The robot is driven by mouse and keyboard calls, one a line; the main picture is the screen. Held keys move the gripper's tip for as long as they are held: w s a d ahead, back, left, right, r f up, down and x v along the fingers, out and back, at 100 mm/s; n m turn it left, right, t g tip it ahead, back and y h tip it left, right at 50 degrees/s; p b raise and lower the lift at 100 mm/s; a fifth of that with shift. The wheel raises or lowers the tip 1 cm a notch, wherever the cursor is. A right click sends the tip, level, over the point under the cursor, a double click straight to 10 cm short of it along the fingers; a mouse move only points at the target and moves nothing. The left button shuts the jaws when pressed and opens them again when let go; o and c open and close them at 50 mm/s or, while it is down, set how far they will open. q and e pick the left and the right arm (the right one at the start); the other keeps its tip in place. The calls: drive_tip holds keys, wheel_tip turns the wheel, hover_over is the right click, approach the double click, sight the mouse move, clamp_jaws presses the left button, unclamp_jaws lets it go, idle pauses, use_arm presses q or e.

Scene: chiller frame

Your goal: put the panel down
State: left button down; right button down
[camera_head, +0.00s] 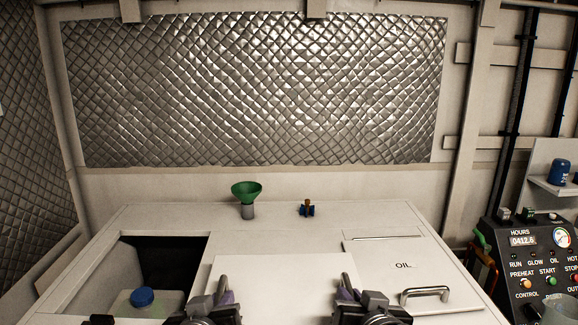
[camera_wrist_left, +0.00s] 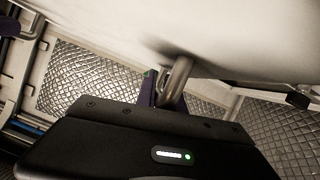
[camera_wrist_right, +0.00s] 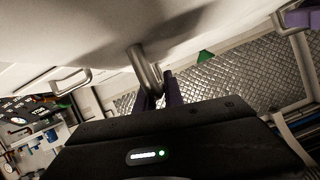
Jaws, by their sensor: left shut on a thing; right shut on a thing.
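The panel (camera_head: 285,272) is a flat white sheet in the lower middle of the head view, with two grey metal bar handles. My left gripper (camera_head: 222,296) is shut on its left handle. My right gripper (camera_head: 350,296) is shut on its right handle. In the left wrist view the panel's pale face (camera_wrist_left: 235,35) fills the top, and the handle (camera_wrist_left: 177,82) runs into the purple fingers. The right wrist view shows the panel (camera_wrist_right: 90,25) and the other handle (camera_wrist_right: 145,68) likewise. Whether the panel touches the top below it cannot be told.
Left of the panel is a dark opening (camera_head: 168,258) in the white top, with a blue-capped container (camera_head: 142,298) in it. A green funnel (camera_head: 246,190) and a small blue-and-brass fitting (camera_head: 307,208) stand behind. An OIL hatch (camera_head: 385,262) with a handle (camera_head: 426,293) and a control box (camera_head: 530,260) are right.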

use_arm(q)
drive_tip(key=shift+w, duration=0.1)
use_arm(e)
drive_tip(key=shift+w, duration=0.1)
idle(0.5)
